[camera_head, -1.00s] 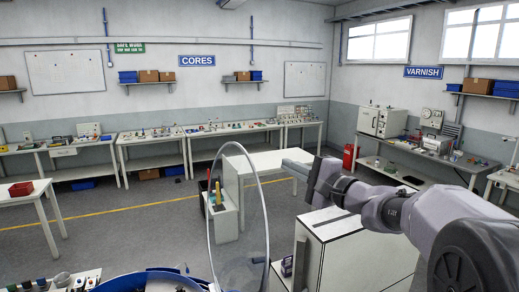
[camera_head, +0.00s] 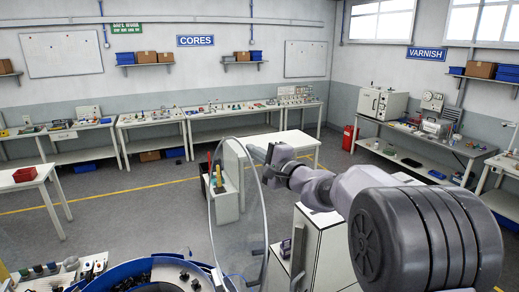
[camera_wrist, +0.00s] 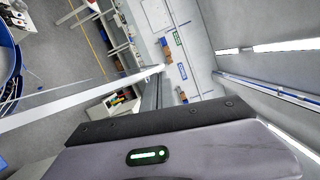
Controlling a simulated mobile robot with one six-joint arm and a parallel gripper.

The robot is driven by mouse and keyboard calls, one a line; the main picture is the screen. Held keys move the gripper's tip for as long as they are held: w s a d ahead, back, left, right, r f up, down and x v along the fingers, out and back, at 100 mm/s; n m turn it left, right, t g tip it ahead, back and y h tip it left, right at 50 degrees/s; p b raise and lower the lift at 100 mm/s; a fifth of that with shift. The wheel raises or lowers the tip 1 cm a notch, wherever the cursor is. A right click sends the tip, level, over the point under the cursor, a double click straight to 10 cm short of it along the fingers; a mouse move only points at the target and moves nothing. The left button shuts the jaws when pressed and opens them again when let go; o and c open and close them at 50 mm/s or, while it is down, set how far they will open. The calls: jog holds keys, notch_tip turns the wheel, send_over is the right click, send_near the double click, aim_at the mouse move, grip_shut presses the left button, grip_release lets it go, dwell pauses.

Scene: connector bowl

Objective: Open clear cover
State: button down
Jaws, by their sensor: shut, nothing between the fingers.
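The clear cover (camera_head: 236,215) stands upright, tilted on edge, at the right side of the blue bowl (camera_head: 120,272) in the head view. Its pale rim is easiest to see; the room shows through it. My gripper (camera_head: 258,154) is shut and empty, near the cover's upper right rim; I cannot tell whether they touch. In the wrist view, my gripper fingers (camera_wrist: 151,92) are close together, and a pale curved strip, likely the cover's rim, runs beside them. The blue bowl (camera_wrist: 8,65) shows at the left edge there.
Dark small parts lie in the blue bowl. A white cabinet (camera_head: 322,240) stands right of the cover, under my arm. A small cart with tools (camera_head: 225,195) and a white table (camera_head: 285,142) stand behind. Open grey floor (camera_head: 130,222) lies to the left.

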jog(key=s+a+r+n+b, duration=0.1)
jog(key=s+a+n+b, duration=0.1)
jog(key=s+a+b, duration=0.2)
jog(key=a+b, duration=0.3)
jog(key=a, duration=0.2)
jog(key=shift+a+r, duration=0.15)
jog(key=shift+a, duration=0.05)
